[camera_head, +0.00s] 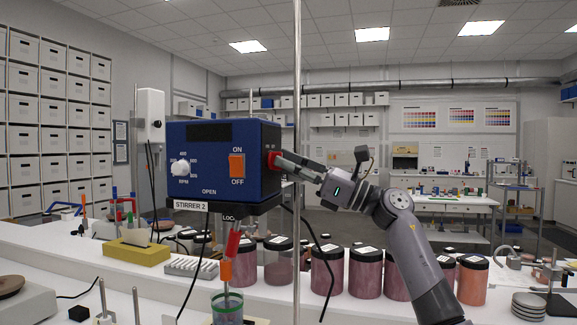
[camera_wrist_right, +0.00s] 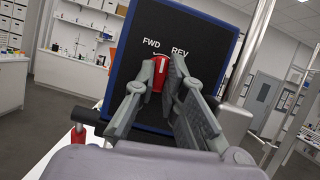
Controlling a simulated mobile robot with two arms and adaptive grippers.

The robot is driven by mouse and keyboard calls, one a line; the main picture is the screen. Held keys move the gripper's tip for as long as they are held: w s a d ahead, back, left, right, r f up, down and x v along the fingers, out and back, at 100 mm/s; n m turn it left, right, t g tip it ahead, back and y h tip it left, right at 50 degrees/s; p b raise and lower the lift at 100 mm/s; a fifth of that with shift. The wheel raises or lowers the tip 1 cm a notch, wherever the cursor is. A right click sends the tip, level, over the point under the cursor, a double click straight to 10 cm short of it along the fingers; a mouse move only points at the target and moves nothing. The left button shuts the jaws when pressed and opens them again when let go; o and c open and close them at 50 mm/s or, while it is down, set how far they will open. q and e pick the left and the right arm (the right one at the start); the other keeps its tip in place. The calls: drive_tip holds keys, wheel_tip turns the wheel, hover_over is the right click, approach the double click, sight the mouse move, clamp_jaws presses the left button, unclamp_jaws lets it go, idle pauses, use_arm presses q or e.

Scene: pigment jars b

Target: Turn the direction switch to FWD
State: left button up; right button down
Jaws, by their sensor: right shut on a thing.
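The direction switch is a red knob (camera_wrist_right: 157,78) on the dark side panel (camera_wrist_right: 195,32) of the blue stirrer box. White FWD and REV labels stand above it, FWD on the left and REV on the right. In the head view the red switch (camera_head: 272,160) shows on the right side of the stirrer box (camera_head: 209,168). My right gripper (camera_head: 279,161) is shut on the knob, with one finger on either side in the wrist view (camera_wrist_right: 157,72). My left gripper is not in view.
A vertical metal rod (camera_head: 297,90) stands close beside the stirrer and my right gripper. Below are several dark-lidded pigment jars (camera_head: 327,272) and a glass beaker (camera_head: 227,308) under the stirrer. A black cable hangs near my right arm. A yellow block (camera_head: 137,252) sits at the left.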

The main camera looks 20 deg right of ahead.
drive_tip(key=shift+w+d+n+g+y+p, duration=0.15)
drive_tip(key=shift+n+g+p, duration=0.35)
drive_tip(key=shift+n, duration=0.65)
drive_tip(key=shift+s+a+n+g+y+p, duration=0.1)
drive_tip(key=shift+n+g+y+p, duration=0.15)
drive_tip(key=shift+n+g, duration=0.65)
drive_tip(key=shift+w+d+n+g+y+p, duration=0.15)
drive_tip(key=shift+n+p, duration=0.3)
drive_tip(key=shift+n, duration=1)
drive_tip(key=shift+s+a+g, duration=0.1)
drive_tip(key=shift+g, duration=0.15)
drive_tip(key=c, duration=1.7)
unclamp_jaws()
drive_tip(key=shift+o, duration=0.2)
drive_tip(key=v, duration=1.2)
